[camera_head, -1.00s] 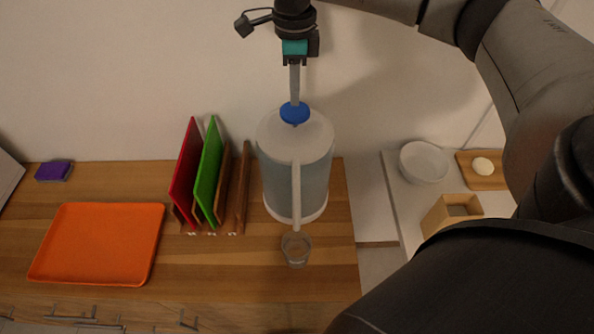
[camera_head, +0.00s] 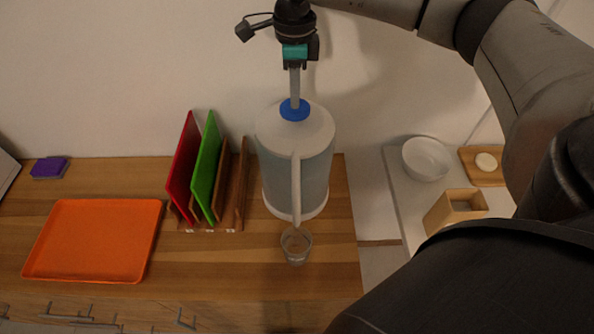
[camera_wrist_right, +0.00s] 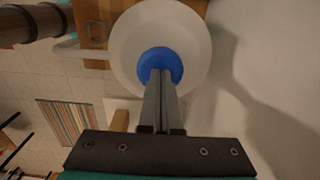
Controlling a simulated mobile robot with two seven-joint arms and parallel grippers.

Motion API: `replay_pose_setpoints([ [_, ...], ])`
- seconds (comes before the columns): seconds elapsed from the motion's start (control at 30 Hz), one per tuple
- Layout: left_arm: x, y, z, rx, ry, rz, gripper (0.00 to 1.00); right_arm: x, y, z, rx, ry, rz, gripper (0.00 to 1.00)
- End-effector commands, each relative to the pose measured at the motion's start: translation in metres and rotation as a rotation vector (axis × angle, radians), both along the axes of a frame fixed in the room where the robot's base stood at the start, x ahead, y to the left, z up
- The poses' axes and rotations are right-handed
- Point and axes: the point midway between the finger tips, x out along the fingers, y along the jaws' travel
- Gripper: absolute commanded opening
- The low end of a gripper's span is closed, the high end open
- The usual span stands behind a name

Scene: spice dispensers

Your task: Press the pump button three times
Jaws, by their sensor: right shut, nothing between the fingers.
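The pump dispenser (camera_head: 285,172) is a large white and translucent container standing on the wooden counter. Its round blue button (camera_head: 295,112) is on top, and the button also shows in the right wrist view (camera_wrist_right: 159,62). My right gripper (camera_head: 295,104) points straight down with its fingers shut and empty. Its fingertips are at the middle of the blue button and appear to touch it. In the right wrist view the shut fingers (camera_wrist_right: 160,76) reach onto the button. A small clear glass (camera_head: 296,247) stands under the spout at the front. My left gripper is not in view.
An orange tray (camera_head: 92,240) lies at left. A wooden rack holds a red board (camera_head: 184,165) and a green board (camera_head: 205,165) close left of the dispenser. A white bowl (camera_head: 426,159) and a wooden box (camera_head: 455,210) are at right. A purple sponge (camera_head: 49,167) lies far left.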

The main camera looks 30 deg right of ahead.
Motion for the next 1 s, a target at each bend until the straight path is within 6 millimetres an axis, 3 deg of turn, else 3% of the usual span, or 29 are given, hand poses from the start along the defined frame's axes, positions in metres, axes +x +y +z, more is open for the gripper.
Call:
replay_pose_setpoints([
  [0.27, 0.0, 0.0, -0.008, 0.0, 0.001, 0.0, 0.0, 0.0, 0.0, -0.012, 0.001, 0.001, 0.0, 0.0],
  [0.53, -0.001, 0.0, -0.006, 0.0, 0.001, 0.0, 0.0, 0.0, 0.001, -0.009, 0.001, 0.002, 0.001, 0.0],
  [1.0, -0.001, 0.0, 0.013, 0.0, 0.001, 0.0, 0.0, 0.0, 0.001, 0.017, 0.001, 0.001, 0.001, 0.0],
])
